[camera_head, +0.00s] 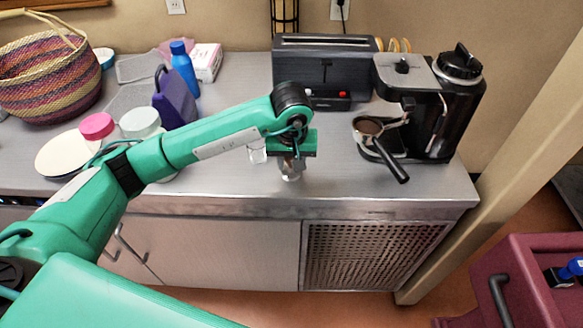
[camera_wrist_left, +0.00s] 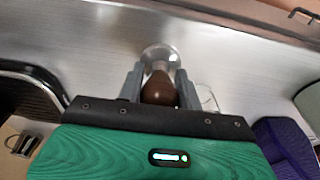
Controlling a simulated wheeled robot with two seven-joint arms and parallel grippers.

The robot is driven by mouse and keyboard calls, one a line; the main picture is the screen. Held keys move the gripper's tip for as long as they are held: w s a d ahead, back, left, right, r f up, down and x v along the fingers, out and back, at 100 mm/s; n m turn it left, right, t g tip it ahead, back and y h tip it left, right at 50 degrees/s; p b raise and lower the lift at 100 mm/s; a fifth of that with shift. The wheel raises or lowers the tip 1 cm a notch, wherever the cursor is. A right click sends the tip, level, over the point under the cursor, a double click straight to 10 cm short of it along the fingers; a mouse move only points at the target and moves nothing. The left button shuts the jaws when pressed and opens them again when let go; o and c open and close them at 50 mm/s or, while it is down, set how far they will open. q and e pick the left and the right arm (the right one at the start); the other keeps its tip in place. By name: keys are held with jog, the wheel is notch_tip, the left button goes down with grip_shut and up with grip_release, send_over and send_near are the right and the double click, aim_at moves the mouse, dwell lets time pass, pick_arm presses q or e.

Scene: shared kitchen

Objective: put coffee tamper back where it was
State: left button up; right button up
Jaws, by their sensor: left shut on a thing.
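The coffee tamper has a brown handle and a round silver base. Its handle (camera_wrist_left: 160,92) is between the two fingers of my left gripper (camera_wrist_left: 158,82) in the left wrist view, with the silver base beyond them. In the head view my left gripper (camera_head: 291,162) points down near the counter's front edge, in front of the toaster. The tamper's silver base (camera_head: 291,175) shows just below it; I cannot tell if it touches the counter. My right gripper is not in view.
A coffee machine (camera_head: 440,105) stands at the right, with a portafilter (camera_head: 369,127) holding brown grounds in front of it. A toaster (camera_head: 325,72) is behind my gripper.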

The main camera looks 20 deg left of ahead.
aim_at(292, 172)
pick_arm(q)
notch_tip(292, 172, down, 3)
jog(key=shift+f+p, duration=0.1)
jog(key=shift+p, duration=0.2)
jog(key=shift+f+b, duration=0.15)
jog(key=shift+b, duration=0.15)
jog(key=o, duration=1.1)
jog(key=shift+o, duration=0.2)
